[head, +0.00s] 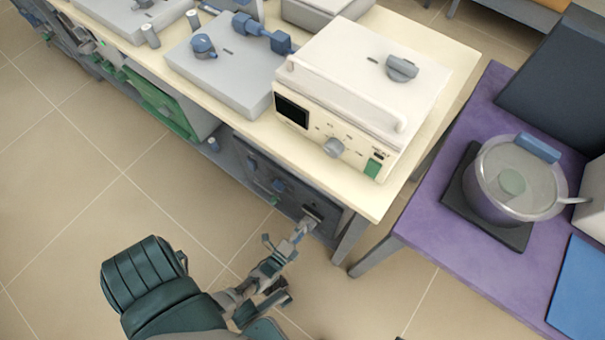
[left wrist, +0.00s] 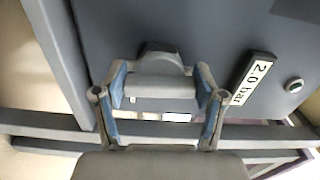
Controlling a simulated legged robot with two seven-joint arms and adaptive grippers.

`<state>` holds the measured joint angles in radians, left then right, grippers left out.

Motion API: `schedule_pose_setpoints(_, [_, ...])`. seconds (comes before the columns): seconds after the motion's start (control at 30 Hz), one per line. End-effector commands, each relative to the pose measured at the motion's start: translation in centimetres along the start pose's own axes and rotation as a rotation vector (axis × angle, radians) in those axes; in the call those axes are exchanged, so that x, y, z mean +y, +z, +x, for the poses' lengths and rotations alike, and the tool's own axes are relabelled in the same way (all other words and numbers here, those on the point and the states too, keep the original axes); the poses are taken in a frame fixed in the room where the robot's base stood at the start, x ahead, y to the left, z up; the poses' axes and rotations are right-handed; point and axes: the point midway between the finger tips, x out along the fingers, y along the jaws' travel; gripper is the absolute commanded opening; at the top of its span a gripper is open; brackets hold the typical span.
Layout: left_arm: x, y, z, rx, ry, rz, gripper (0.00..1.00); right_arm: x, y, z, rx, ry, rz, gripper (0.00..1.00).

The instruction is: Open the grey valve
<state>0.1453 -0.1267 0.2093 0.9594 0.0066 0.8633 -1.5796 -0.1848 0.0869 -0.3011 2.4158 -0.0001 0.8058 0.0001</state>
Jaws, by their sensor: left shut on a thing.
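The grey valve (left wrist: 160,87) is on a dark grey panel (left wrist: 215,40) in the left wrist view, with its bar-like handle crosswise. My left gripper (left wrist: 161,84) has a blue-padded finger at each end of the handle and is shut on it. In the head view my left gripper (head: 302,228) reaches the lower right end of the dark panel (head: 262,165) under the cream table. The valve is too small and covered to make out there. A label reading "2.0 bar" (left wrist: 251,84) is right of the valve in the wrist view. My right gripper is not in view.
A cream table (head: 440,75) above the panel carries a white furnace (head: 345,85) and grey boxes. A table leg (head: 350,238) stands just right of my gripper. A purple table (head: 425,215) with a pot (head: 490,200) is at right. The floor at left is clear.

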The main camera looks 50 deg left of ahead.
Motion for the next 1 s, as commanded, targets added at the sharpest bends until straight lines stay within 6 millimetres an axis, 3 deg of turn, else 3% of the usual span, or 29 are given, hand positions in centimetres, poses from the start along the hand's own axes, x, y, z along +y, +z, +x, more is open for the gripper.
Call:
schedule_pose_setpoints(0.73, [0.41, -0.64, -0.18, 0.010, 0.013, 0.085, 0.35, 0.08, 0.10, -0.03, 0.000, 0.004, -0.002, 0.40])
schedule_pose_setpoints(0.77, [0.42, -0.64, -0.18, 0.010, 0.014, 0.085, 0.75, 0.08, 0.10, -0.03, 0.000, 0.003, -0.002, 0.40])
schedule_pose_setpoints(0.8, [0.43, -0.61, -0.19, 0.010, 0.014, 0.085, 0.85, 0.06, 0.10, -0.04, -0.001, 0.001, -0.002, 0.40])
schedule_pose_setpoints(0.87, [0.40, -0.52, -0.19, 0.009, 0.013, 0.085, 0.96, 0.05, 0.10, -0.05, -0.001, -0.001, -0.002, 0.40])
schedule_pose_setpoints(1.0, [0.25, -0.36, -0.14, 0.006, 0.008, 0.085, 0.96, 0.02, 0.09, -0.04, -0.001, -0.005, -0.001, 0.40])
